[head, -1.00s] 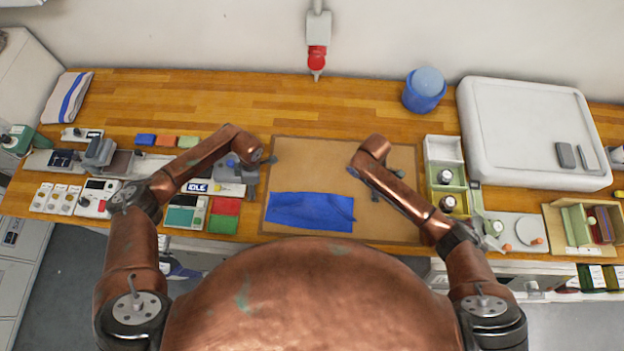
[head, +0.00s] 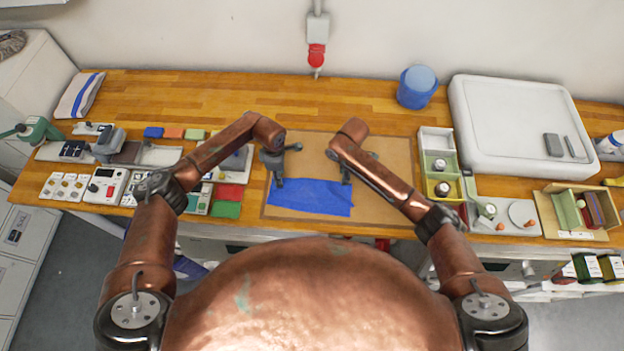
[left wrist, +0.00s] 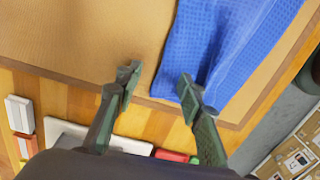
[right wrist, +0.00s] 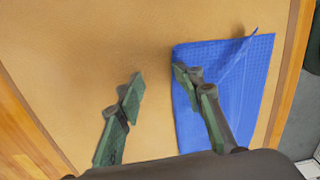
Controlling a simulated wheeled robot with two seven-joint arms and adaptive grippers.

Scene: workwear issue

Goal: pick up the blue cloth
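The blue cloth (head: 310,197) lies on the brown mat (head: 385,207) near its front edge, with a fold or flap at one end in the right wrist view (right wrist: 225,95). My left gripper (head: 288,166) is open and empty above the cloth's left end. In the left wrist view (left wrist: 158,82) one finger overlaps the cloth's edge (left wrist: 225,50) and the other is over bare mat. My right gripper (head: 352,168) is open above the cloth's right end. In the right wrist view (right wrist: 158,80) one finger overlaps the cloth and the other is over mat. I cannot tell whether any finger touches the cloth.
Green and yellow bins (head: 437,163) stand right of the mat. A white lidded box (head: 520,120) and a blue tub (head: 417,88) are farther back. Coloured pads (head: 226,209) and small devices (head: 105,186) lie to the left. The mat's far part is clear.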

